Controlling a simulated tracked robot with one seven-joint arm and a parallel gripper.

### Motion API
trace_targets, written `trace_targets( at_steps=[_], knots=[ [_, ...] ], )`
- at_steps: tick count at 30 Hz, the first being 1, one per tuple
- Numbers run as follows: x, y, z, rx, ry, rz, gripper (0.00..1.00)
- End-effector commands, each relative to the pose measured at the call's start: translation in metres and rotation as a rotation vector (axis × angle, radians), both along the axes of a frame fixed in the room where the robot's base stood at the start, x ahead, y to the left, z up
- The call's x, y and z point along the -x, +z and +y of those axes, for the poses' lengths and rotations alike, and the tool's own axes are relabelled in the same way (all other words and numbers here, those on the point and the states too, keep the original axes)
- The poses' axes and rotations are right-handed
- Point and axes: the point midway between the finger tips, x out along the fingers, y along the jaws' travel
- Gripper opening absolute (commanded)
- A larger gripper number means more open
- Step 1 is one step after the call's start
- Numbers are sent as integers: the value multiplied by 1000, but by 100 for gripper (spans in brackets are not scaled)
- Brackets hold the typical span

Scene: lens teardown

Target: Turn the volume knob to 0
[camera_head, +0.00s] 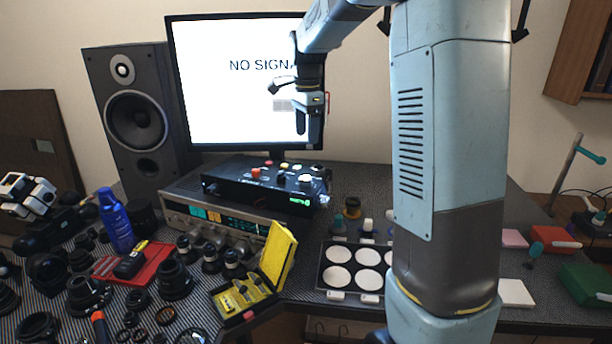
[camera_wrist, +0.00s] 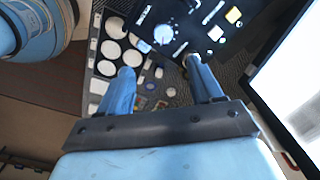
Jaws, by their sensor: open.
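The black control box (camera_head: 240,187) sits on top of a silver amplifier. Its top holds several small coloured buttons and knobs, and a small green display lights its front right. A pale round knob (camera_wrist: 163,34) with marks around it shows on the box in the wrist view; it appears to be the pale knob (camera_head: 305,181) at the box's right end. I cannot read its setting. My gripper (camera_head: 309,135) hangs above the box, in front of the monitor, fingers down. In the wrist view its two fingers (camera_wrist: 160,72) are apart with nothing between them, clear of the knob.
The silver amplifier (camera_head: 178,209) stands below the box. A monitor (camera_head: 225,90) reading "NO SIGNAL" is close behind my gripper. A tray with white discs (camera_head: 326,254) lies at front right. A yellow case (camera_head: 276,254), lenses and a blue bottle (camera_head: 115,222) crowd the left.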

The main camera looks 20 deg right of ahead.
Motion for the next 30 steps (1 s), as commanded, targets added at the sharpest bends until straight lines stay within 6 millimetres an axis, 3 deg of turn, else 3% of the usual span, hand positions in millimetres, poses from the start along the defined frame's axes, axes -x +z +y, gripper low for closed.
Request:
trace_targets(
  at_steps=[3, 10, 30],
  knots=[
    [-9, -6, 0, 0, -37, 12, 65],
    [-10, -22, -1, -1, -49, 17, 65],
    [-10, -130, -2, -1, -46, 16, 65]
  ],
)
